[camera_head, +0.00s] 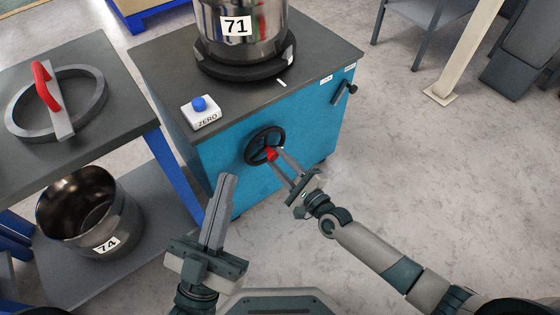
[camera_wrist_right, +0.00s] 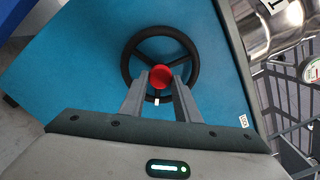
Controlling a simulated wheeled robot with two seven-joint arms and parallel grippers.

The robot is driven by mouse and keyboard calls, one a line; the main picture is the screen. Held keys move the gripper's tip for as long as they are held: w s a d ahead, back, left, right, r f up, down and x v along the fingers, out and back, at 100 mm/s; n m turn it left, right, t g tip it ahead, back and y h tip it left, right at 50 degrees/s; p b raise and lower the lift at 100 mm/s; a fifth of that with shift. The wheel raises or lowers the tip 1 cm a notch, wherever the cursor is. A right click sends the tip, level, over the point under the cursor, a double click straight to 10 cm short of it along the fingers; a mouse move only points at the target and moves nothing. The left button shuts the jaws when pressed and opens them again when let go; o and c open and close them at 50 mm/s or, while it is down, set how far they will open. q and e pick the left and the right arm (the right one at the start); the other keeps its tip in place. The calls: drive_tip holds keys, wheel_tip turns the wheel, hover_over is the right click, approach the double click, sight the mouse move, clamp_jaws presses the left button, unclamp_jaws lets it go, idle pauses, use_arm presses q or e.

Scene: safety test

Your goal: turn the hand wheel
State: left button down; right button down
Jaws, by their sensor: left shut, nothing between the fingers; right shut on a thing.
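The black hand wheel (camera_head: 258,146) is on the front face of the blue cabinet (camera_head: 222,160). It has spokes and a red knob (camera_head: 271,154) at its lower right in the head view. My right gripper (camera_head: 276,160) is shut on the red knob. In the right wrist view the wheel's rim (camera_wrist_right: 193,55) surrounds the red knob (camera_wrist_right: 161,75), which sits between the two fingertips. A small white mark shows on the rim below the knob. My left gripper (camera_head: 228,178) is shut and empty, pointing up in front of the cabinet, apart from the wheel.
A steel vessel marked 71 (camera_head: 260,38) stands on the cabinet, beside a white ZERO box with a blue button (camera_head: 199,104). A black handle (camera_head: 345,92) sticks out at the cabinet's right. A grey table (camera_head: 110,75) holds a ring with a red handle (camera_head: 45,86). Pot 74 (camera_head: 125,222) stands below.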

drive_tip(key=c, duration=1.4)
unclamp_jaws()
drive_tip(key=shift+o, duration=0.2)
drive_tip(key=shift+s, duration=0.1)
use_arm(q)
drive_tip(key=shift+w+d+f+g+p, duration=0.15)
drive_tip(key=shift+w+f+g+p, duration=0.15)
drive_tip(key=shift+f+g, duration=0.25)
drive_tip(key=shift+w+d+f+g+p, duration=0.15)
drive_tip(key=shift+w+f+g, duration=0.15)
drive_tip(key=shift+f, duration=0.35)
use_arm(e)
drive_tip(key=v, duration=1.7)
use_arm(q)
drive_tip(key=shift+s, duration=0.1)
use_arm(e)
drive_tip(key=shift+d, duration=0.1)
